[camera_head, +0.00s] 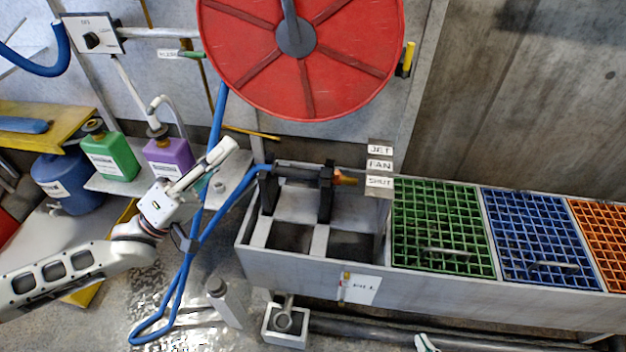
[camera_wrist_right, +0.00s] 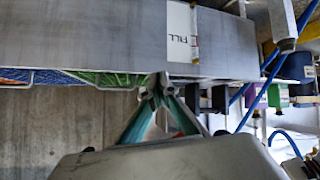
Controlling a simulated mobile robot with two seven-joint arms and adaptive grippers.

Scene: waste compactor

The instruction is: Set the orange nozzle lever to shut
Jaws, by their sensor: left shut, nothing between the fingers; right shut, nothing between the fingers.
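The spray nozzle lies level in two black brackets (camera_head: 327,192) over the left end of a grey trough. Its small orange part (camera_head: 345,179) points right, towards a label board marked JET, FAN and SHUT (camera_head: 380,166). The lever's exact setting is too small to tell. My left gripper (camera_head: 226,148) is shut and empty, left of the nozzle and apart from it, near the blue hose. My right gripper (camera_wrist_right: 162,84) is shut and empty in the right wrist view, in front of the trough's edge by the green grate. The nozzle is not clear in that view.
A red hose reel (camera_head: 345,50) hangs above the nozzle. A blue hose (camera_head: 188,262) loops beside my left gripper. Green (camera_head: 440,220), blue (camera_head: 535,235) and orange (camera_head: 602,230) grates cover the trough's right part. Green (camera_head: 110,158) and purple (camera_head: 168,155) jugs stand on the left.

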